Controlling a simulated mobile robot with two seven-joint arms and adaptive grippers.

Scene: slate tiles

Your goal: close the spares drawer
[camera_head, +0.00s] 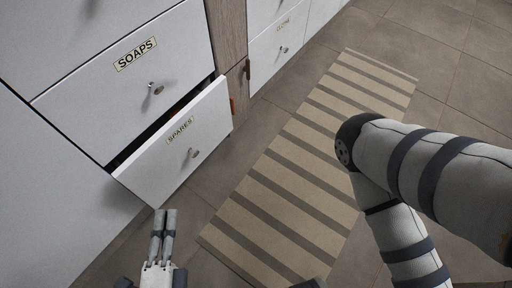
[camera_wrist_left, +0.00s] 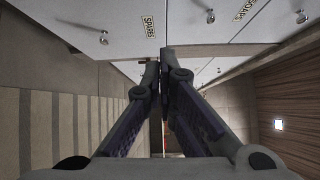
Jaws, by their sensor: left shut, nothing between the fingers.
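The white spares drawer (camera_head: 178,143) is pulled part way out, with a dark gap above its front. Its label reads SPARES and a small metal knob (camera_head: 194,153) sits right of the label. In the left wrist view the drawer front (camera_wrist_left: 85,22) shows at the upper left. My left gripper (camera_head: 165,213) is shut and empty, below and left of the drawer front in the head view. In the left wrist view its fingers (camera_wrist_left: 160,62) are together near the drawer's edge; whether they touch it I cannot tell. My right gripper is out of view.
The SOAPS drawer (camera_head: 130,75) above is shut. Another labelled white drawer (camera_head: 277,48) stands farther right, past a wooden panel (camera_head: 227,30). A striped rug (camera_head: 300,165) lies on the tiled floor. My right arm crosses over the rug's right side.

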